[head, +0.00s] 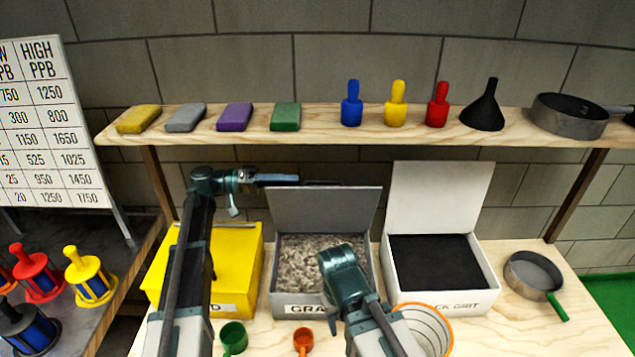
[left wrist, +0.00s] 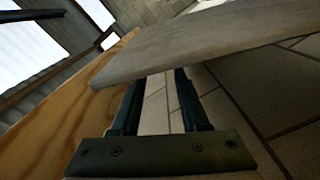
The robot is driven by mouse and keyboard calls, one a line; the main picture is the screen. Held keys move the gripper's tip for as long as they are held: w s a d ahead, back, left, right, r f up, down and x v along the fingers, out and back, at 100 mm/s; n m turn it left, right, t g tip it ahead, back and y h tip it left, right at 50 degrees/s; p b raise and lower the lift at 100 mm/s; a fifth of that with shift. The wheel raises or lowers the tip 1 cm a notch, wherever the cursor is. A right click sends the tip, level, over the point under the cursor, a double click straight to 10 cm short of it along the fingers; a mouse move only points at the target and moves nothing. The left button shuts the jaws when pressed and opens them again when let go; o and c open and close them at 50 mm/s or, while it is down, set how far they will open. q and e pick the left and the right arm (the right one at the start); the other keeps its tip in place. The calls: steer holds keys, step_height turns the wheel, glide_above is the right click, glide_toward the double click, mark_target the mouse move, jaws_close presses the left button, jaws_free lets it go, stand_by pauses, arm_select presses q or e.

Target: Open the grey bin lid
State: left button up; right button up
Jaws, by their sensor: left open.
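The grey bin (head: 303,305) stands in the middle of the bench and holds grey, gravel-like material. Its grey lid (head: 325,212) is raised, standing tilted up at the bin's rear. My left gripper (head: 287,181) reaches from the left to the lid's upper left edge, its jaws open. In the left wrist view a grey panel (left wrist: 215,42), apparently the lid, crosses in front of the open fingers (left wrist: 157,90) and hides their tips. I cannot tell whether they touch it. My right arm's wrist (head: 342,262) is over the grey bin's front; its jaws cannot be made out.
A yellow bin (head: 245,275) stands to the left, partly behind my left arm. A white bin (head: 440,295) with black grit stands to the right, its lid (head: 436,195) up. A wooden shelf (head: 330,130) runs above. Cups and a sieve (head: 534,275) sit on the bench.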

mark_target(317, 182)
arm_select(q)
steer(key=d, duration=0.7)
steer(key=shift+d, duration=0.3)
jaws_close()
stand_by(1.1)
